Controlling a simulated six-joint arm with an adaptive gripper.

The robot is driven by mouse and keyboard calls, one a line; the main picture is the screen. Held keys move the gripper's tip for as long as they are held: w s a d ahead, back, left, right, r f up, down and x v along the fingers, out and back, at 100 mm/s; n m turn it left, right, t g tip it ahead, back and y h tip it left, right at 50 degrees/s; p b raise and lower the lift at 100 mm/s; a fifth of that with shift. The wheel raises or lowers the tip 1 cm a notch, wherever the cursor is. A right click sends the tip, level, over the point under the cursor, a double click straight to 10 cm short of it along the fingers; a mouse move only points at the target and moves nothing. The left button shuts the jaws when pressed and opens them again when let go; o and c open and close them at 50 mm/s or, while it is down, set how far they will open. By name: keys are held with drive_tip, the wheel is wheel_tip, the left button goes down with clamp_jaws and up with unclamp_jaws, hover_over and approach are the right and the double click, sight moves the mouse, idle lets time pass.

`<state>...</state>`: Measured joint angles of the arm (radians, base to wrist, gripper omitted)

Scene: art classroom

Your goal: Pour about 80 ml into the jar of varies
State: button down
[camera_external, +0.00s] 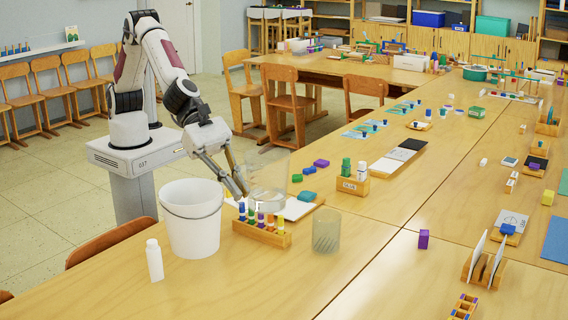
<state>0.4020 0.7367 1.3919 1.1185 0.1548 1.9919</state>
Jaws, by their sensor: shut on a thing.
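My gripper (241,187) points down at the table behind the white bucket. It is shut on a clear, see-through container (269,178), at that container's left side. The container looks upright, over or on a white sheet; I cannot tell whether it is lifted. Its contents are hard to make out. A ribbed, see-through glass jar (326,231) stands upright on the table, to the right of and nearer than the clear container. The jar shows no clear liquid level. No stream of liquid is visible.
A white bucket (191,222) with a handle stands left of a wooden rack (262,235) of small coloured bottles. A white bottle (154,260) stands at the front left. A wooden glue holder (352,188) and coloured blocks lie behind the jar. The table in front of the jar is clear.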

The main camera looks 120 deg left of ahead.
drive_tip(key=s+a+m+g+h, duration=0.1)
drive_tip(key=s+a+m+h, duration=0.2)
drive_tip(key=s+a, duration=0.35)
wheel_tip(320, 180, down, 12)
drive_tip(key=w+a, duration=0.1)
drive_tip(key=shift+r, duration=0.2)
idle(0.7)
drive_tip(key=shift+w+a, duration=0.1)
drive_tip(key=shift+w, duration=0.05)
drive_tip(key=w+a+r+n+g+h, duration=0.2)
drive_tip(key=w+a+r+n+h, duration=0.2)
drive_tip(key=a+r+n+h, duration=0.2)
drive_tip(key=shift+a+n+h, duration=0.3)
drive_tip(key=shift+a+h, duration=0.1)
drive_tip(key=shift+a, duration=0.6)
idle(0.4)
